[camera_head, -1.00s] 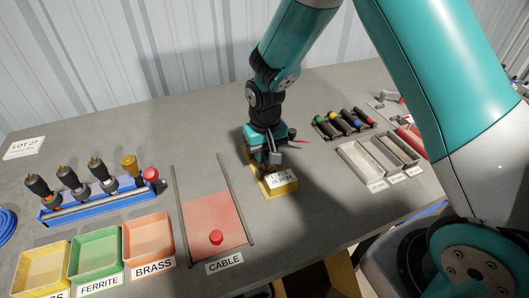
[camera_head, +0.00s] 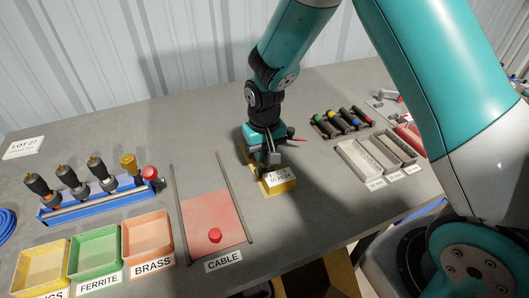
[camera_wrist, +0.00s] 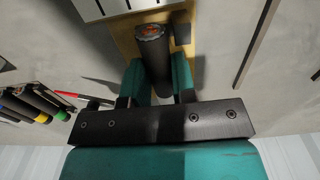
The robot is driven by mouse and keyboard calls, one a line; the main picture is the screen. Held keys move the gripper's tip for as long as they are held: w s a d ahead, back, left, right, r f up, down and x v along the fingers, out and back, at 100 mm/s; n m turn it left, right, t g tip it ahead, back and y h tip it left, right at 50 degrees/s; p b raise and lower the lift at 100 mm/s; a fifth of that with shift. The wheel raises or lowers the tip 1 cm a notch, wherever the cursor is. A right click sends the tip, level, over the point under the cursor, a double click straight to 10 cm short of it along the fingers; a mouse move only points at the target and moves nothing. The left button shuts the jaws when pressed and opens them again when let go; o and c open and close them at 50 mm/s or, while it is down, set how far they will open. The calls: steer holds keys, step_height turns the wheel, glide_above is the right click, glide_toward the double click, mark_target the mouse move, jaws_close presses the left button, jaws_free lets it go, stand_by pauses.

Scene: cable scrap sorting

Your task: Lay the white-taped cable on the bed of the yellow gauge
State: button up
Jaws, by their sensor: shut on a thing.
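My gripper (camera_head: 272,157) is over the yellow gauge (camera_head: 284,188), which has a white number label on its front. In the wrist view my gripper (camera_wrist: 156,82) is shut on a dark cable (camera_wrist: 153,50) lying between its fingers. The cable's far end shows a reddish-brown face. No white tape shows on it; the part between the fingers is hidden. The cable is directly above the yellow bed (camera_wrist: 125,38), along its length. I cannot tell whether it touches the bed.
A rack of cables with coloured bands (camera_head: 343,122) and grey trays (camera_head: 376,158) are to the right. A red mat (camera_head: 212,212) between two rails lies left of the gauge. Yellow, green and orange bins (camera_head: 148,235) and a blue tool rack (camera_head: 98,203) are further left.

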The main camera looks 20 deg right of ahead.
steer(key=shift+s+f, duration=0.25)
steer(key=shift+f, duration=0.5)
steer(key=o, duration=0.9)
steer(key=shift+s+a+f, duration=0.1)
steer(key=shift+c, duration=0.5)
steer(key=shift+o, duration=0.4)
steer(key=shift+r+p, duration=0.45)
steer(key=shift+r, duration=0.25)
steer(key=shift+o, duration=0.4)
steer(key=r+p, duration=0.1)
steer(key=r, duration=0.1)
steer(key=r+p, duration=0.3)
steer(key=shift+w+r+p, duration=0.35)
steer(key=shift+r+p, duration=0.05)
steer(key=shift+r, duration=0.15)
